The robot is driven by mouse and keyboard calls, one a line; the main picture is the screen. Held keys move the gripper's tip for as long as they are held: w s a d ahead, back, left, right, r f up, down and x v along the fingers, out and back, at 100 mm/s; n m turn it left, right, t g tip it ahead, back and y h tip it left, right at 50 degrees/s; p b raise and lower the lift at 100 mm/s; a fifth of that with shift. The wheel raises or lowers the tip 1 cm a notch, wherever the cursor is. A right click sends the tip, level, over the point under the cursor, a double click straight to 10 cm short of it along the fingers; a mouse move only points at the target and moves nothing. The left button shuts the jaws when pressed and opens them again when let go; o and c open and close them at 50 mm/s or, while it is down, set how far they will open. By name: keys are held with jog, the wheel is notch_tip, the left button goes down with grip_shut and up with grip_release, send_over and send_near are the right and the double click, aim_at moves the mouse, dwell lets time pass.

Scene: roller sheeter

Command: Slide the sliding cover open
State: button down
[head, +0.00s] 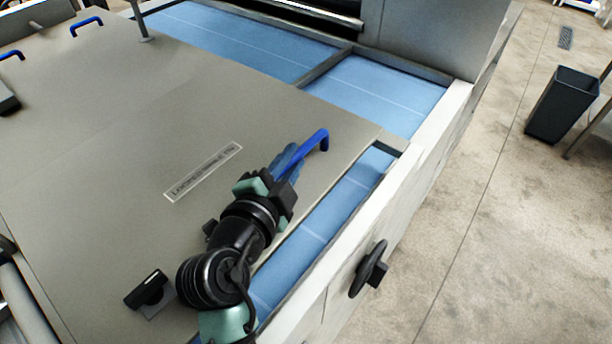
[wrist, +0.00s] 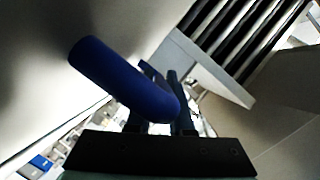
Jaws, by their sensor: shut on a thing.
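The sliding cover (head: 110,130) is a large flat grey panel with a label, lying over the blue belt. A blue bar handle (head: 318,143) stands near its right edge. My gripper (head: 288,158) is at the near end of this handle, with its fingers shut on it. In the wrist view the blue handle (wrist: 115,75) runs from upper left down to between the fingers of my gripper (wrist: 160,105).
Another blue handle (head: 87,25) is at the cover's far left. A black latch (head: 149,289) sits on the cover near my arm. A pale side rail (head: 350,245) with a black handwheel (head: 370,268) borders the belt. A dark bin (head: 562,104) stands on open floor at right.

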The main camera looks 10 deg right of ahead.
jog(key=shift+a, duration=0.1)
jog(key=c, duration=0.8)
grip_release()
jog(key=shift+s+a, duration=0.3)
jog(key=shift+s, duration=0.15)
jog(key=b+v, duration=0.2)
jog(key=v, duration=0.4)
jog(key=b+v, duration=0.2)
jog(key=v, duration=0.4)
jog(key=shift+d+r, duration=0.15)
jog(key=shift+r, duration=0.05)
